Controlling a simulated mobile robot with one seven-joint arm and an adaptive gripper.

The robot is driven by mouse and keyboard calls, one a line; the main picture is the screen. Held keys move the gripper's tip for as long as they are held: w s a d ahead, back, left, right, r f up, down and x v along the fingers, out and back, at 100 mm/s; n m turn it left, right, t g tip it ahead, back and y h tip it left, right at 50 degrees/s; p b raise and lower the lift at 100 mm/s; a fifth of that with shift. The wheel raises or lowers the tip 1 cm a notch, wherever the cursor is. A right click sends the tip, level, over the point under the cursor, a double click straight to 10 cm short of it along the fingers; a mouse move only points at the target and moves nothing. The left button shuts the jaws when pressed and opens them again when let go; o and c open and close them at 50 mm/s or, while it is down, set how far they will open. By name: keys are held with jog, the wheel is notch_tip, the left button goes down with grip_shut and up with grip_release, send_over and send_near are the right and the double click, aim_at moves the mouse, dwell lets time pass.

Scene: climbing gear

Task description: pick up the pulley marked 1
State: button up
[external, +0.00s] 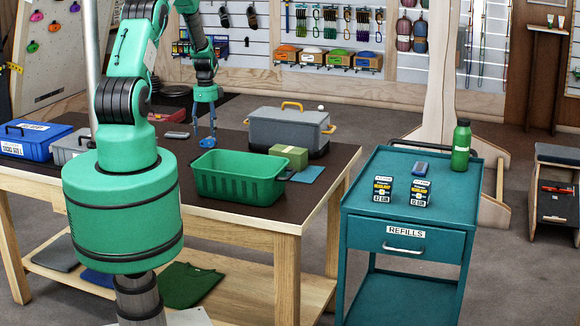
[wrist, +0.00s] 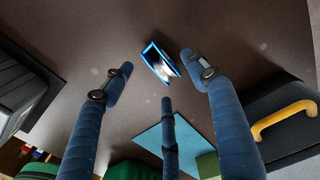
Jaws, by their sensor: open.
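A small blue-edged piece with a pale metallic middle, which looks like a pulley (wrist: 160,63), lies on the dark table top (wrist: 85,30) in the wrist view. No number can be read on it. My gripper (wrist: 158,76) is open, with blue fingers spread around the near side of the pulley and nothing between them; the pulley lies beyond the middle fingertip, apart from it. In the external view my gripper (external: 205,140) points down over the table, behind the green basket.
The green basket (external: 238,178), a grey toolbox with yellow handles (external: 288,128), a green box (external: 288,157) and a blue sheet (external: 308,173) stand close to my gripper. A blue case (external: 35,138) is at the left. A teal cart (external: 405,240) stands at the right.

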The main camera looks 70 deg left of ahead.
aim_at(207, 140)
jog(key=shift+s+d+f, duration=0.1)
jog(key=shift+s+f, duration=0.05)
jog(key=shift+f, duration=2.35)
jog(key=c, duration=1.4)
jog(key=shift+r, duration=0.1)
jog(key=shift+r, duration=0.75)
notch_tip(207, 140, up, 2)
jog(key=shift+r, duration=0.1)
jog(key=s+d, duration=0.3)
jog(key=d, duration=0.1)
jog(key=s+d, duration=0.3)
jog(key=d, duration=0.1)
jog(key=s+d+r, duration=0.1)
jog(key=s+d, duration=0.2)
jog(key=d, duration=0.2)
jog(key=shift+s, duration=0.1)
